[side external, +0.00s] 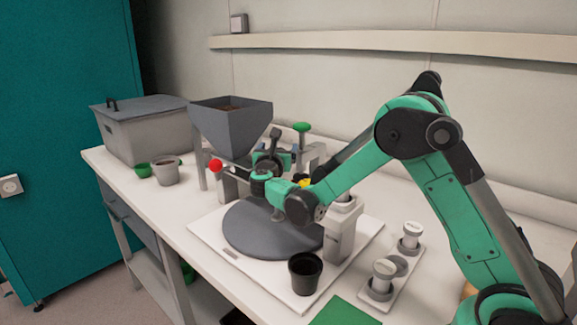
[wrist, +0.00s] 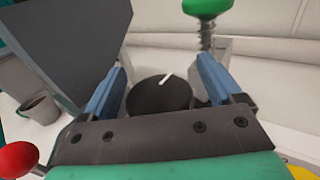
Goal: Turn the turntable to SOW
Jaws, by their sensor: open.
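The turntable (side external: 255,238) is a flat dark grey disc on a white base plate (side external: 345,262) on the bench. In the wrist view, my gripper's blue fingers (wrist: 162,72) are spread apart. A dark round piece with a white mark (wrist: 160,97) shows between them; I cannot tell whether the fingers touch it. No SOW lettering is readable.
The hopper (side external: 232,125) stands behind, with a red ball knob (side external: 215,165) at its left and a green knob (side external: 301,128) at its right. A black pot (side external: 305,273) is at the disc's front edge. White-topped cylinders (side external: 383,275) stand to the right.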

